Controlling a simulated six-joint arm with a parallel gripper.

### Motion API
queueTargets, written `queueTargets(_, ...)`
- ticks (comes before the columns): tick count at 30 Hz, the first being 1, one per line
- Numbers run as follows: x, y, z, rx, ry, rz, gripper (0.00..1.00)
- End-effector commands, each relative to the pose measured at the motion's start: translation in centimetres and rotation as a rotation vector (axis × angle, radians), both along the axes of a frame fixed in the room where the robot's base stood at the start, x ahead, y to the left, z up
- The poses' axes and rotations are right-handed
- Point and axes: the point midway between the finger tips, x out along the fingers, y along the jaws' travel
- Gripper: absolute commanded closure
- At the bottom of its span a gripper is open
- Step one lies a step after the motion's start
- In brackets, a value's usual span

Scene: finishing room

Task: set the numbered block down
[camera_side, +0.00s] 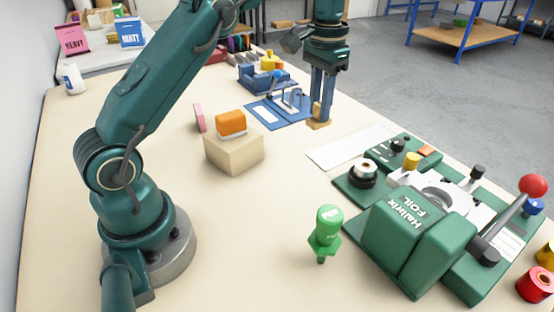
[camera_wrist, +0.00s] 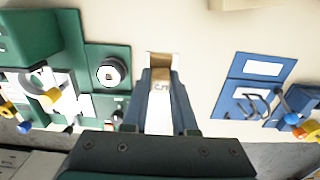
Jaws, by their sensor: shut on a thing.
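My gripper (camera_side: 321,112) points straight down near the far edge of the table, its blue fingers closed around the numbered block (camera_side: 318,125). The block is light wood; its lower end shows below the fingertips in the side view. In the wrist view the numbered block (camera_wrist: 160,76) sits between the two fingers, with dark marks on its pale face that I cannot read for certain. The fingers hide its sides. I cannot tell whether its underside touches the table.
A green foil machine (camera_side: 420,235) stands front right, near a white sheet (camera_side: 350,147). A blue fixture (camera_side: 282,110) lies just left of the block. A wooden box (camera_side: 234,153) bears an orange-topped block (camera_side: 231,122). A green-handled stamp (camera_side: 326,230) stands in front. Bare table lies between.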

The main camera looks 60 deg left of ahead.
Motion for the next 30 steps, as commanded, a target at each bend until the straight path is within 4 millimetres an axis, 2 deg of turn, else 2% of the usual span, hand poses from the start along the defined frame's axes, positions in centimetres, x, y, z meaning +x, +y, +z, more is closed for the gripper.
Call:
queueTargets(5,-0.1,0.2,-1.9,-0.001,0.005,0.007,1.00)
queueTargets(10,-0.2,0.2,-4.8,-0.001,0.006,0.007,1.00)
queueTargets(17,-0.1,0.2,-6.9,0.000,0.003,0.007,1.00)
queueTargets(21,-0.1,0.2,-9.0,0.000,0.004,0.007,1.00)
queueTargets(25,-0.1,0.2,-10.0,0.000,0.002,0.007,1.00)
queueTargets(30,-0.1,0.2,-10.0,0.001,-0.001,0.007,1.00)
